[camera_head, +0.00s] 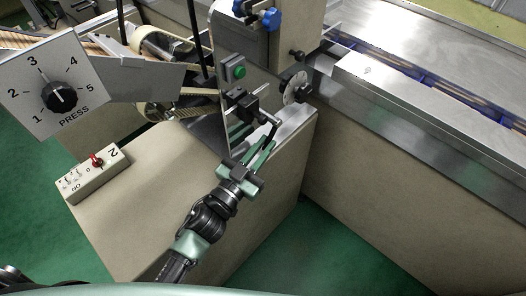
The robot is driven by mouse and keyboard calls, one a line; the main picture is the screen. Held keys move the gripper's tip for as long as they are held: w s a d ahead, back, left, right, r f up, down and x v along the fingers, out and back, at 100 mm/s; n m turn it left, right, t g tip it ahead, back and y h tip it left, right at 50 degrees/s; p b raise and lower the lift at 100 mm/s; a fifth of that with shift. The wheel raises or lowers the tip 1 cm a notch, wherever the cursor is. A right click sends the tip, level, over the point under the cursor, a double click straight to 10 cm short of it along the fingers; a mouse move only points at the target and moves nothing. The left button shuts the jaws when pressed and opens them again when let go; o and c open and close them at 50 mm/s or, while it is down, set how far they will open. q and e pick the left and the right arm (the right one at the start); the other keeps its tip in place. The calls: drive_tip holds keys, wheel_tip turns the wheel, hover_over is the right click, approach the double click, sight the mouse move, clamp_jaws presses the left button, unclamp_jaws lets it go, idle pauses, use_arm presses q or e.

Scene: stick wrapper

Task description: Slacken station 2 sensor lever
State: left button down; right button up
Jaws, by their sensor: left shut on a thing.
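My left gripper (266,141) reaches up from the bottom of the head view. Its green fingers are shut on the dark end of a small black lever (274,124). The lever sits by a black sensor block (240,103) on a thin metal rod, in front of an upright metal plate. The fingers hide part of the lever's end. No label on this station is readable near the lever. My right gripper is not in view.
A green button (238,72) and blue knobs (270,19) are above the lever. A round disc (297,88) is close on the right. A PRESS dial (61,95) and a switch box (93,174) with a red knob are at left. The beige cabinet top is otherwise clear.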

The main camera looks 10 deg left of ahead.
use_arm(q)
drive_tip(key=c, duration=1.4)
unclamp_jaws()
drive_tip(key=shift+c, duration=0.2)
drive_tip(key=b+v, duration=0.1)
drive_tip(key=v, duration=0.7)
